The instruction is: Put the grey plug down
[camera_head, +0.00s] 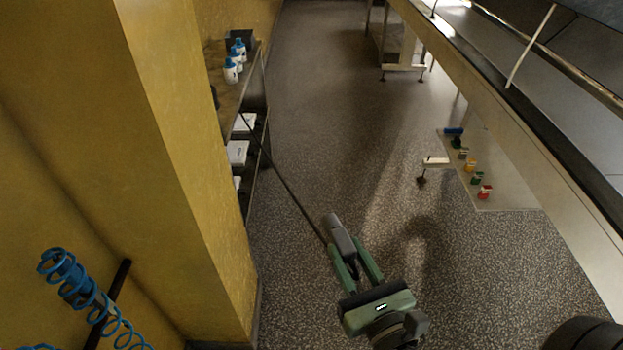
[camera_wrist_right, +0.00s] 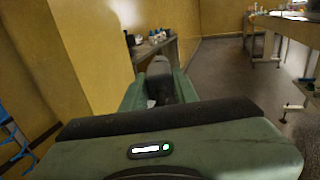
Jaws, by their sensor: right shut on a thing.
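The grey plug (camera_head: 341,235) is in my right gripper (camera_head: 352,262), held between the two green fingers. It points away from me, toward the far end of the aisle. A thin dark line, which looks like its cable (camera_head: 288,185), runs from near the plug up left to the shelf unit. In the right wrist view, the plug (camera_wrist_right: 161,70) sticks up between the fingers (camera_wrist_right: 158,88). The gripper appears to be over open speckled floor, with no support visible right beneath the plug. My left gripper is not in view.
A shelf unit (camera_head: 258,80) with blue-capped bottles (camera_head: 233,65) and white boxes (camera_head: 238,152) stands beyond the yellow wall corner (camera_head: 170,130). A blue coiled hose (camera_head: 85,290) hangs at lower left. A long machine (camera_head: 500,110) lines the right, coloured items (camera_head: 470,167) low beneath it.

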